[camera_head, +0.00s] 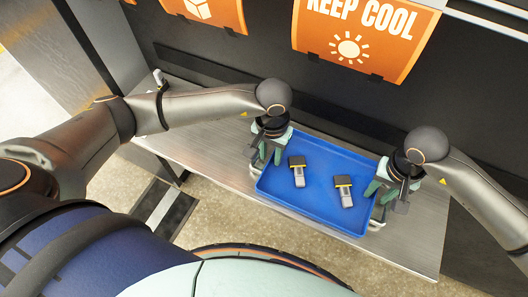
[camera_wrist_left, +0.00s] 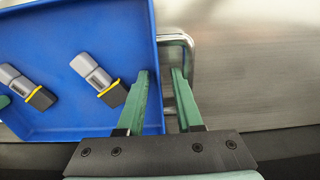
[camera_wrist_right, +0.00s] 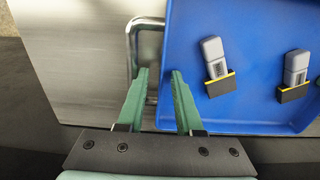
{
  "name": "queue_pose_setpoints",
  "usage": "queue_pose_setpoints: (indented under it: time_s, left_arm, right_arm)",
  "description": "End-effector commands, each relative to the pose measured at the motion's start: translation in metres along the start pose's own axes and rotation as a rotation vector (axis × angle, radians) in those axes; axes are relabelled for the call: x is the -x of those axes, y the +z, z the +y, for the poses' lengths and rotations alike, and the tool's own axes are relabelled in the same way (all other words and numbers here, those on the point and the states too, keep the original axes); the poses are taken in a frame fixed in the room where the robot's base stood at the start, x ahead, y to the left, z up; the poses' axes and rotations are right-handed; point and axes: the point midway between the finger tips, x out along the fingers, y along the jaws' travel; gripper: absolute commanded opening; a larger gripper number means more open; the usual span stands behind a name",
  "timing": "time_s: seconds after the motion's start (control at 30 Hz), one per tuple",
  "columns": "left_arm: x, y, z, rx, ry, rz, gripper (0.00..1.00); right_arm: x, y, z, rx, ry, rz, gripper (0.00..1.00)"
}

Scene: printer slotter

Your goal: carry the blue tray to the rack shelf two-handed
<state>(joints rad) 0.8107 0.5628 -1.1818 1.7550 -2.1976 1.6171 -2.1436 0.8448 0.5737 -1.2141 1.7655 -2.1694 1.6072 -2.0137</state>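The blue tray (camera_head: 322,203) lies flat on a metal surface, with a metal loop handle at each short end. My left gripper (camera_head: 262,160) is at its left end, fingers apart. In the left wrist view one finger is over the tray's inside and the other is by the handle (camera_wrist_left: 188,52), with the tray wall between. My right gripper (camera_head: 382,195) is at the right end, fingers apart, one by the handle (camera_wrist_right: 131,42) and one over the tray's inside. Whether any finger touches the tray I cannot tell. Two grey-and-black pieces (camera_head: 298,172) (camera_head: 343,190) lie inside.
A dark wall with orange signs (camera_head: 360,35) stands behind. The floor (camera_head: 225,215) shows in front of the surface. No rack shelf can be clearly made out.

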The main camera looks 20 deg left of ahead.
Motion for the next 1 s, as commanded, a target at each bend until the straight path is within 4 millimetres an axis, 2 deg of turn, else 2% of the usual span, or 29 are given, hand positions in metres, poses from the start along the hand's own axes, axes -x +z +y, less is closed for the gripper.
queue_pose_setpoints:
  time_s: [0.23,0.53,0.73,0.87,1.0]
  left_arm:
    - [0.008,-0.001,0.001,-0.001,0.003,0.003,0.35]
    - [0.057,-0.001,0.001,-0.002,0.002,0.005,0.35]
    - [0.074,0.000,0.000,0.000,0.000,0.001,0.35]
    - [0.076,0.000,0.000,0.000,0.001,0.000,0.35]
    - [0.075,0.000,0.000,0.000,0.001,0.000,0.35]
  right_arm:
    - [0.000,0.000,-0.001,0.001,-0.003,0.000,0.35]
    - [0.000,0.000,-0.001,0.002,-0.004,0.000,0.35]
    - [0.002,0.000,-0.001,0.002,-0.004,0.001,0.35]
    - [0.016,-0.001,-0.002,0.002,-0.006,0.004,0.35]
    - [0.044,-0.002,-0.001,0.002,-0.005,0.007,0.35]
